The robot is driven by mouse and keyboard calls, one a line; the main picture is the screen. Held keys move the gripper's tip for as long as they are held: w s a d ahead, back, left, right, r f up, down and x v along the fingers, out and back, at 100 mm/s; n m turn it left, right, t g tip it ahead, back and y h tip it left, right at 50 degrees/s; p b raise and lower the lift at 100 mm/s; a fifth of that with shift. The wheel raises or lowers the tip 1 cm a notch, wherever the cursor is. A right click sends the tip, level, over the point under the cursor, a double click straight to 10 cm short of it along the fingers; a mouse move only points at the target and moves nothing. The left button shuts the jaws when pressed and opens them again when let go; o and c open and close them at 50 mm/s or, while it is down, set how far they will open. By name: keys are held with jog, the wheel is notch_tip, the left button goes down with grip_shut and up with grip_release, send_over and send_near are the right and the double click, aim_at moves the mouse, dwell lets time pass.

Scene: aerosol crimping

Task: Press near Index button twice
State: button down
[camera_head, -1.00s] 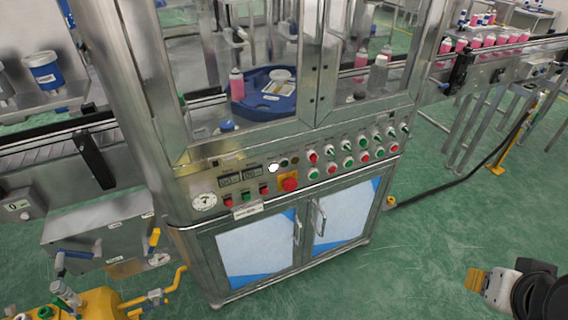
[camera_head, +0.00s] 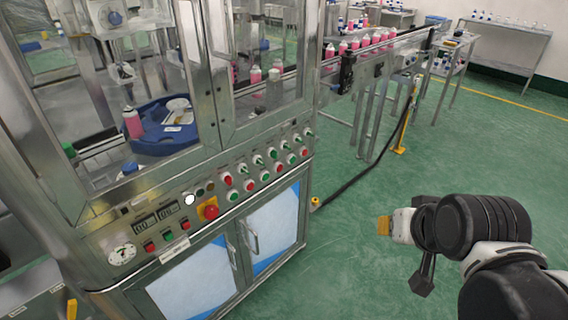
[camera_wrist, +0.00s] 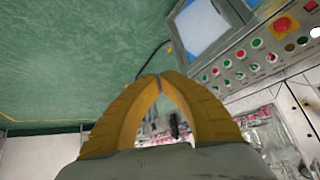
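The control panel (camera_head: 214,195) of the steel machine carries several red and green buttons and switches, a red mushroom button on a yellow plate (camera_head: 209,209), two digital displays and a round gauge. The lettering is too small to read, so I cannot tell which button is Index. The panel also shows in the wrist view (camera_wrist: 262,62), tilted, at the upper right. My gripper (camera_head: 382,225) is right of the panel in the head view, apart from it, over open floor. In the wrist view its two yellow fingers (camera_wrist: 159,82) meet at the tips with nothing between them.
Glass doors above the panel enclose a blue fixture (camera_head: 160,130) and bottles. White-blue cabinet doors (camera_head: 198,285) with handles are below. A conveyor (camera_head: 385,50) with pink bottles runs off behind. A black cable (camera_head: 360,180) lies on the green floor.

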aim_at(292, 160)
jog(key=w+a+f+m+t+y, duration=0.15)
jog(key=w+a, duration=0.25)
jog(key=w, duration=1.1)
jog(key=w+a+f+m+t+y, duration=0.1)
jog(key=w+a+m+t, duration=0.2)
jog(key=w, duration=1.2)
jog(key=w+a+f+m+t, duration=0.1)
jog(key=w+a+f+m, duration=0.1)
jog(key=w+f, duration=0.4)
jog(key=w+a+f+m+t, duration=0.2)
jog(key=w+f, duration=0.3)
jog(key=f, duration=0.9)
jog(key=shift+w+y, duration=0.35)
jog(key=shift+a, duration=0.1)
jog(key=w+a, duration=0.5)
jog(key=a, duration=0.1)
jog(key=shift+w+a, duration=0.35)
jog(key=shift+w+a, duration=0.1)
jog(key=shift+w+a, duration=0.2)
